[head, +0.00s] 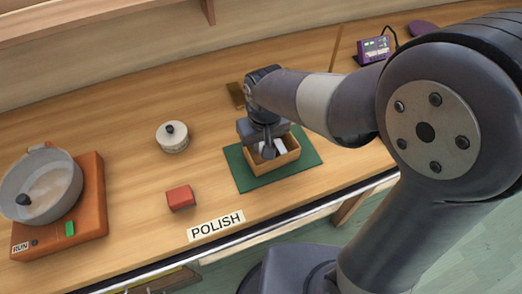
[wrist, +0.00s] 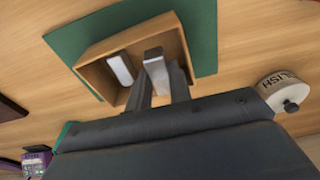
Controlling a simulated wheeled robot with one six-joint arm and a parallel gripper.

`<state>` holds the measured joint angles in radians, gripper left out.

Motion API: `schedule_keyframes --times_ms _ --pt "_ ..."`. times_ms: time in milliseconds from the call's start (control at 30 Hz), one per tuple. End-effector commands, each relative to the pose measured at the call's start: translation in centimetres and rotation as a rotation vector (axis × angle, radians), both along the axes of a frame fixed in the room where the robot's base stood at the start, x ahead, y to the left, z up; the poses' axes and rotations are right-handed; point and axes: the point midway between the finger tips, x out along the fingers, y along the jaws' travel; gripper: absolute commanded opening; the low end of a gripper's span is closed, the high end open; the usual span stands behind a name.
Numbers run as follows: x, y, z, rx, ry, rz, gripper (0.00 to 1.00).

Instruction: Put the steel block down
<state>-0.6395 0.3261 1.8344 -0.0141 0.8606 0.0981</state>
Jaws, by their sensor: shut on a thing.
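My gripper (head: 267,148) is over a small open wooden box (head: 288,159), which stands on a green mat (head: 243,179). In the wrist view its fingers (wrist: 159,85) are shut on a grey steel block (wrist: 155,62). The held block is within the outline of the box (wrist: 93,70); I cannot tell whether it touches the floor of the box. A second, paler block (wrist: 120,68) lies in the box beside the held one, against one wall; it also shows in the head view (head: 281,146). In the head view the gripper hides most of the held block.
A red block (head: 180,198) and a round pale tin (head: 172,138) stand left of the mat. A "POLISH" label (head: 216,225) is at the front edge. An orange burner (head: 88,215) with a pan (head: 40,187) is far left. A purple device (head: 374,48) is behind.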

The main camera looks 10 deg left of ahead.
Motion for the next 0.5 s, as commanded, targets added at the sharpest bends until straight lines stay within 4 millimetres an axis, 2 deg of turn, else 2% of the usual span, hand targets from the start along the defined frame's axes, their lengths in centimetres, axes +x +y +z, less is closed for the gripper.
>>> schedule_keyframes --times_ms 233,500 --pt "-0.1 0.0 -3.3 -0.002 0.003 0.000 0.00" --pt "0.0 0.0 -3.8 0.001 -0.001 0.000 0.00"
